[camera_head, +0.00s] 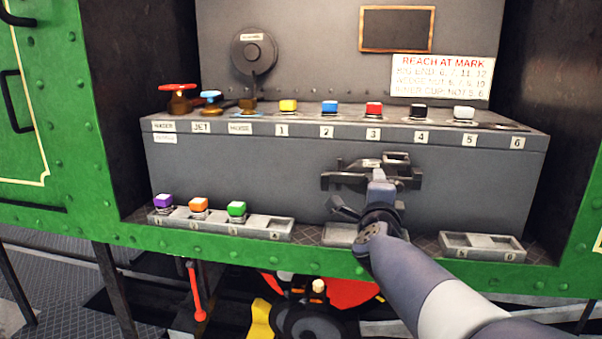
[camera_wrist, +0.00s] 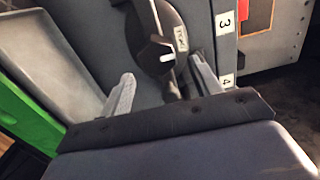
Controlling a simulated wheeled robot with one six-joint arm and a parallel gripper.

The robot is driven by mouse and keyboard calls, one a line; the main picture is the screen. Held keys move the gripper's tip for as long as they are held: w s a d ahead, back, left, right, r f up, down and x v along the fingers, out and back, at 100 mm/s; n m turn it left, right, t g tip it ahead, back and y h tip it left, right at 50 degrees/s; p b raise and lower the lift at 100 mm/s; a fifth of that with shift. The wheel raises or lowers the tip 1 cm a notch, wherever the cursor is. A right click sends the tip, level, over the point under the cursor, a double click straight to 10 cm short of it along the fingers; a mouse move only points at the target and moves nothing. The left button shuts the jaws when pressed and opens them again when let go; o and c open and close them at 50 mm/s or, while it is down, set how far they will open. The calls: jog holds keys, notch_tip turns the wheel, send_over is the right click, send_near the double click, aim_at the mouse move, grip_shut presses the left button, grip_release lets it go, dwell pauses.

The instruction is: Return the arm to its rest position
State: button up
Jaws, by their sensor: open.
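My arm reaches in from the lower right of the head view, with my gripper (camera_head: 363,192) in front of the grey panel (camera_head: 230,175). In the wrist view my gripper (camera_wrist: 161,72) is open, its two light grey fingers apart. A dark fitting (camera_head: 400,172) with a small label is on the panel just beyond the gripper. No held object shows.
Coloured blocks sit along the numbered ledge (camera_head: 262,128), with red and blue handwheels at its left. A low tray (camera_head: 262,226) with purple, orange and green blocks stands at left. The green sill (camera_head: 285,257) runs below.

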jog(key=shift+w+d+r, duration=0.1)
jog(key=shift+w+d, duration=0.05)
jog(key=shift+w, duration=0.5)
jog(key=shift+w+d, duration=0.1)
jog(key=shift+w, duration=0.5)
jog(key=shift+s, duration=0.1)
